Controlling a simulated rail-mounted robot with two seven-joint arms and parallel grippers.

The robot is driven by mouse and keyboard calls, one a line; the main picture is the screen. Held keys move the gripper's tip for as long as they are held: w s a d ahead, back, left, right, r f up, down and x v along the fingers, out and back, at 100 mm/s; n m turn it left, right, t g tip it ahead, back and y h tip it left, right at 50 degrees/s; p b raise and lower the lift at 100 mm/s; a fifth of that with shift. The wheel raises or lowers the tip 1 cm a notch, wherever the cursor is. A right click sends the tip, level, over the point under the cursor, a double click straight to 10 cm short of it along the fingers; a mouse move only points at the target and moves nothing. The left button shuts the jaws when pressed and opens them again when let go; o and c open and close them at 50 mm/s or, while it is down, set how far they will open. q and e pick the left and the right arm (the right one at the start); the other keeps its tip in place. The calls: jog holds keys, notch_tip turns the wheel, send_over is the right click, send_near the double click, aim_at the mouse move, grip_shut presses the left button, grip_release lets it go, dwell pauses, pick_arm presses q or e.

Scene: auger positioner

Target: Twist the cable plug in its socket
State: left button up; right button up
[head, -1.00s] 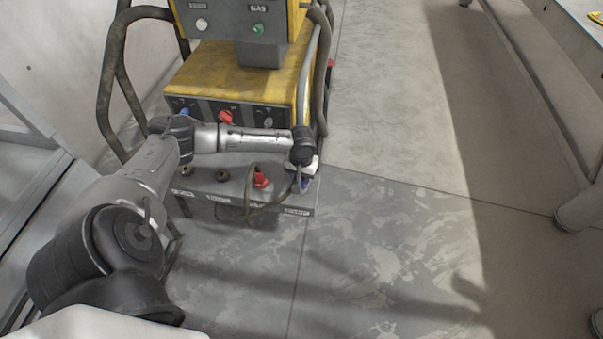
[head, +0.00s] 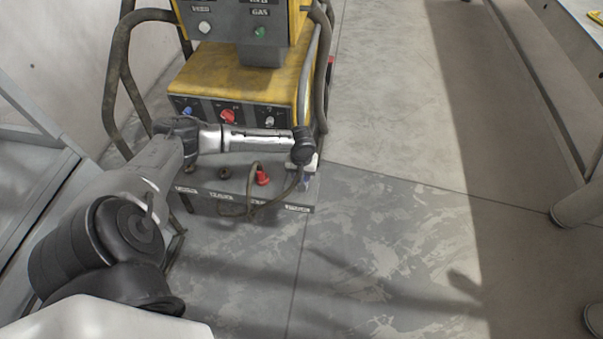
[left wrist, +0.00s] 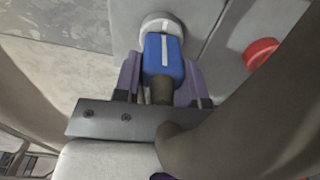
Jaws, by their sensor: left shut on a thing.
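The blue cable plug (left wrist: 165,62), with a white stripe along its top, sits at the round grey socket (left wrist: 160,24) in the left wrist view. The purple fingers of my left gripper (left wrist: 163,78) lie on both sides of the plug and are shut on it. A thick dark cable (left wrist: 200,130) runs from behind the plug to the right. In the head view my left gripper (head: 309,170) is at the right end of the machine's low front panel (head: 235,205), and the plug is mostly hidden. My right gripper is not in view.
A yellow welding machine (head: 225,72) stands behind the panel, with knobs on its front. A red connector (head: 262,177) with a dark cable is left of my gripper. A red round part (left wrist: 261,52) shows in the left wrist view.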

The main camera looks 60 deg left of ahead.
pick_arm(q)
jog(key=o, duration=1.1)
jog(key=shift+r, duration=0.15)
notch_tip(320, 180, up, 12)
jog(key=p, duration=0.6)
jog(key=shift+p, duration=0.4)
jog(key=shift+r+p, duration=0.3)
jog(key=shift+r, duration=0.5)
